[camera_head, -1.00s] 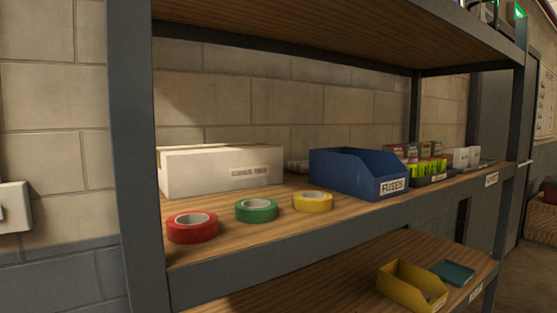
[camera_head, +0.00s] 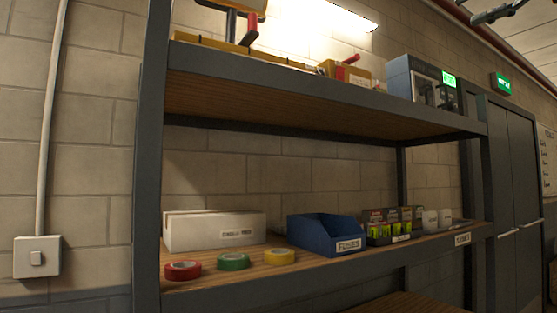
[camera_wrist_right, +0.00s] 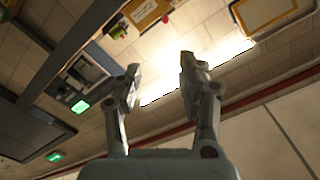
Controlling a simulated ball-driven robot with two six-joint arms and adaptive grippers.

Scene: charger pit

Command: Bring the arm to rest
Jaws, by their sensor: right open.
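My right gripper (camera_wrist_right: 160,85) shows in the right wrist view with its two fingers spread apart. It is open and nothing is between the fingers. Beyond it that view shows the bright ceiling light, the block wall and the underside of a shelf, all tilted. My left gripper is in no view.
A grey-framed shelf rack (camera_head: 150,150) fills the head view. Its middle shelf holds a white box (camera_head: 215,231), red (camera_head: 182,270), green (camera_head: 233,262) and yellow (camera_head: 279,257) tape rolls and a blue fuse bin (camera_head: 326,236). A charger-like unit (camera_head: 420,80) stands on the top shelf.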

